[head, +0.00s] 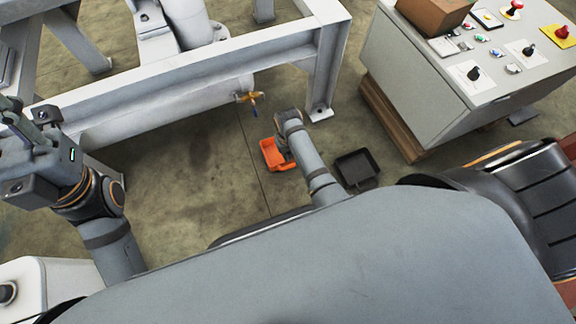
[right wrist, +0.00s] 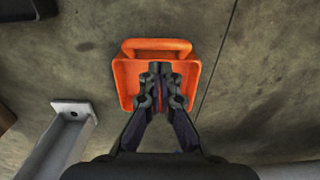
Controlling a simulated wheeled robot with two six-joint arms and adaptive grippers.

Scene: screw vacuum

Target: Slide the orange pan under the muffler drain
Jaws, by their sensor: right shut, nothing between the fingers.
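The orange pan (head: 270,154) lies on the concrete floor, partly hidden behind my right arm in the head view. In the right wrist view the orange pan (right wrist: 128,72) shows its handle at the top, and my right gripper (right wrist: 160,68) is over it with its fingers together and empty. Whether the fingertips touch the pan I cannot tell. The muffler drain (head: 249,98), a brass fitting with a blue lever, is on the grey cylinder above and left of the pan. My left gripper (head: 25,130) is at the far left; its finger state is unclear.
A black pan (head: 356,168) lies on the floor right of the orange one. A white steel frame (head: 190,88) stands behind, with a leg and foot plate (head: 319,113) near the pan. A control cabinet (head: 420,85) stands at the right. The floor below the drain is clear.

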